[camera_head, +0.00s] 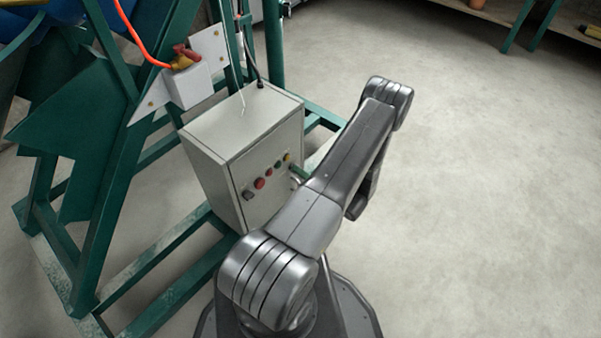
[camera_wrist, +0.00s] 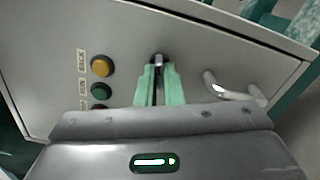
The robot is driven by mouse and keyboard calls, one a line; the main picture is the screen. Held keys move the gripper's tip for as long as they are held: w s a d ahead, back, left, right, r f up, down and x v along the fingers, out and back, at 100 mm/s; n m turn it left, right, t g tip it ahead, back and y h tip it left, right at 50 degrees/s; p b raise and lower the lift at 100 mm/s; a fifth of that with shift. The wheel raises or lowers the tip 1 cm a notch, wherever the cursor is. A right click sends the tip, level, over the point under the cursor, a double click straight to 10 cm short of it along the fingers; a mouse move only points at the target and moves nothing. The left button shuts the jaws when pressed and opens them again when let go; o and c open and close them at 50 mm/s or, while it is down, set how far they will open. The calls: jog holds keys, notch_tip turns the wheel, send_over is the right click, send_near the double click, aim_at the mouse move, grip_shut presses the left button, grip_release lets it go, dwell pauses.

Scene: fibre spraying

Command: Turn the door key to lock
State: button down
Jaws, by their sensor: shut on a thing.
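The grey control cabinet (camera_head: 240,125) stands on the green frame, and its door (camera_wrist: 205,60) fills much of the wrist view. A small metal door key (camera_wrist: 158,58) shows at the door, between the green fingertips of my gripper (camera_wrist: 157,72). My gripper is shut on the key, and the fingers hide most of it. A curved metal handle (camera_wrist: 236,92) sits on the door to the right of my fingers.
A yellow button (camera_wrist: 102,65) and a green button (camera_wrist: 101,91) sit on the door left of my fingers. Green frame beams (camera_head: 175,262) run beside and under the cabinet. The floor (camera_head: 480,200) to the right is clear.

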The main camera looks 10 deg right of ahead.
jog(key=shift+f+n, duration=0.1)
jog(key=shift+n, duration=0.2)
jog(key=shift+n+b, duration=4.3)
jog(key=shift+n, duration=2.2)
jog(key=c, duration=1.6)
grip_release()
jog(key=shift+o, duration=0.2)
